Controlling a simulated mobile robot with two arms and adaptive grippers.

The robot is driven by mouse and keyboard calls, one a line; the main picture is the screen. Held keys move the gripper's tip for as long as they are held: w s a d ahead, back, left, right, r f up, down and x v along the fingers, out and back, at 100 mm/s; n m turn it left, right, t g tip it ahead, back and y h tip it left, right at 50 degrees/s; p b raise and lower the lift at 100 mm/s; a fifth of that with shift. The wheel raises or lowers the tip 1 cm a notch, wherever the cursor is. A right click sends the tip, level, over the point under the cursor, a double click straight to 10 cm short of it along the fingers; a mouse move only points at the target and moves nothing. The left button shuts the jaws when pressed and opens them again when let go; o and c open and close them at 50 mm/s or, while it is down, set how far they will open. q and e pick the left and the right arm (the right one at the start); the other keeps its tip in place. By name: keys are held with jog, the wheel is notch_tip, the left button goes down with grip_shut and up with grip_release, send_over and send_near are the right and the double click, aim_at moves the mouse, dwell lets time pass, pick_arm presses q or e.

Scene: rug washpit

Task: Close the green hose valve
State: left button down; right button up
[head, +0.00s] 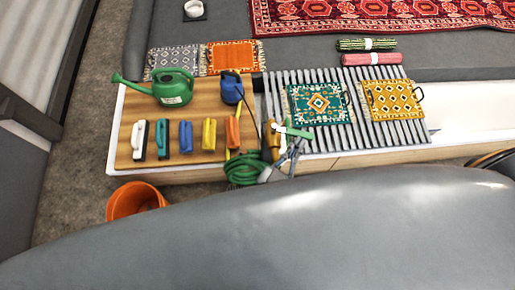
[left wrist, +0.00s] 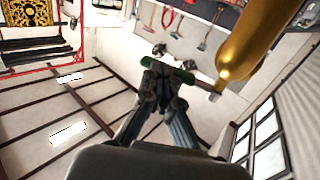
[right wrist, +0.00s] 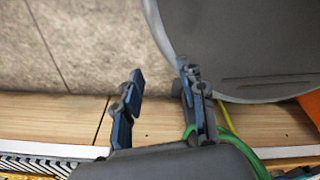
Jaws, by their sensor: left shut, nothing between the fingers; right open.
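The green hose valve has a brass body (head: 272,141) at the front edge of the bench, with a green lever (head: 298,132) pointing right from its top. In the left wrist view the brass body (left wrist: 250,45) is large at upper right, and the green lever (left wrist: 165,69) crosses just at the fingertips. My left gripper (head: 297,147) is shut and empty, close beside the lever; whether it touches cannot be told. Its fingers (left wrist: 163,80) hide part of the lever. My right gripper (right wrist: 160,92) is open and empty, above the bench's front edge.
A coiled green hose (head: 243,170) hangs below the valve. A wooden board (head: 190,95) carries several brushes and a green watering can (head: 172,88). A slatted rack (head: 350,130) with two small rugs lies to the right. An orange bucket (head: 133,200) stands on the floor.

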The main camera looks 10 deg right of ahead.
pick_arm(q)
jog(key=x, duration=0.3)
jog(key=shift+s+d, duration=0.1)
jog(key=shift+s, duration=0.05)
pick_arm(e)
jog(key=shift+s+r, duration=0.3)
jog(key=shift+s, duration=0.2)
jog(key=shift+w, duration=0.1)
pick_arm(q)
jog(key=shift+p, duration=0.3)
pick_arm(e)
jog(key=shift+r, duration=0.1)
